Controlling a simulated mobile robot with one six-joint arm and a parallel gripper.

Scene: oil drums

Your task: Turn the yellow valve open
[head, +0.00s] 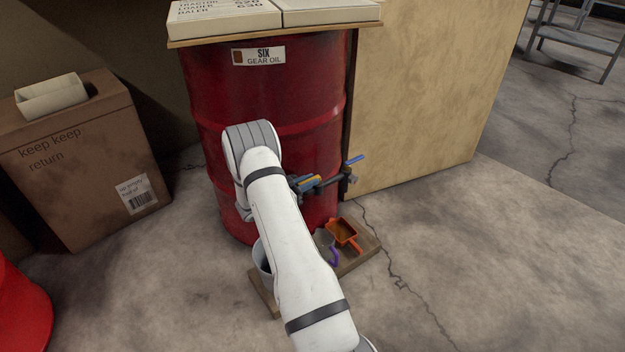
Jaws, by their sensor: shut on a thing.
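A red oil drum (310,95) labelled "SIX GEAR OIL" stands in the middle of the head view. The yellow valve (312,181) shows as a small yellow handle low on the drum's front right. My white arm reaches up to the drum from the bottom of the picture. My gripper (303,184) is at the yellow handle, shut on it; the arm hides part of the gripper and of the valve. How far the handle is turned cannot be made out.
A second tap with a blue handle (355,159) sticks out just right of the yellow one. Below, a wooden board (362,254) bears an orange scoop (343,235), a grey jug (325,243) and a white bucket (262,258). A cardboard box (85,150) stands left.

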